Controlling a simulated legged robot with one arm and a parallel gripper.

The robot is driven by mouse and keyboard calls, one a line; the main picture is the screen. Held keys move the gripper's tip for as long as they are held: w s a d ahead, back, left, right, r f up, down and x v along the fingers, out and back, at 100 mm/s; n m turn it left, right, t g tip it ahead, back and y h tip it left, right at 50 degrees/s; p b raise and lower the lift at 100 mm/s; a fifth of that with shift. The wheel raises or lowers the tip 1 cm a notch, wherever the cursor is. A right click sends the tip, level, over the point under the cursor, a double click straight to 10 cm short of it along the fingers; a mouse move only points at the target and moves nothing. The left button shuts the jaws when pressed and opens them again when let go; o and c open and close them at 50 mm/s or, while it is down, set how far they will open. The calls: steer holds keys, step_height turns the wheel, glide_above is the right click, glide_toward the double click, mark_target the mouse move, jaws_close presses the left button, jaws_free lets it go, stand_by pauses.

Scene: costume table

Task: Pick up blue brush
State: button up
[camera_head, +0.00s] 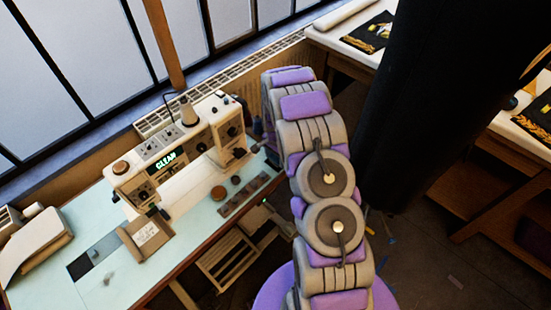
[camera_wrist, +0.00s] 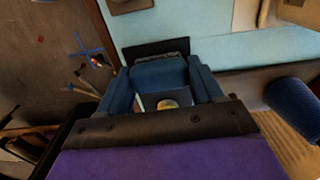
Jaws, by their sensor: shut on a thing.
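My gripper (camera_wrist: 162,68) shows in the middle of the wrist view, with blue side parts and a dark bar and purple cover in front. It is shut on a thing. A blue piece (camera_wrist: 158,73) fills the space between its sides. I take it for the blue brush, but its bristles and outline cannot be made out. A dark plate sits just beyond it. In the camera_head view my purple and grey arm hides the gripper and whatever it holds.
A pale blue table (camera_head: 110,238) carries a cream sewing machine (camera_head: 185,145), a brown jar (camera_head: 218,193) and small dark items. Its edge (camera_wrist: 250,72) is close to my gripper. A blue ribbed cylinder (camera_wrist: 294,103) is at right. The floor (camera_wrist: 50,50) has tape and loose tools.

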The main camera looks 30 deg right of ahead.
steer(key=shift+r, duration=0.1)
steer(key=shift+d+r, duration=0.15)
steer(key=shift+r, duration=0.4)
steer(key=r, duration=0.1)
steer(key=r+p, duration=0.1)
steer(key=shift+s+r, duration=0.3)
steer(key=s+a+r+p, duration=0.1)
steer(key=s+p, duration=0.1)
steer(key=s, duration=1.3)
steer(key=shift+s+p, duration=0.2)
steer(key=shift+p, duration=0.2)
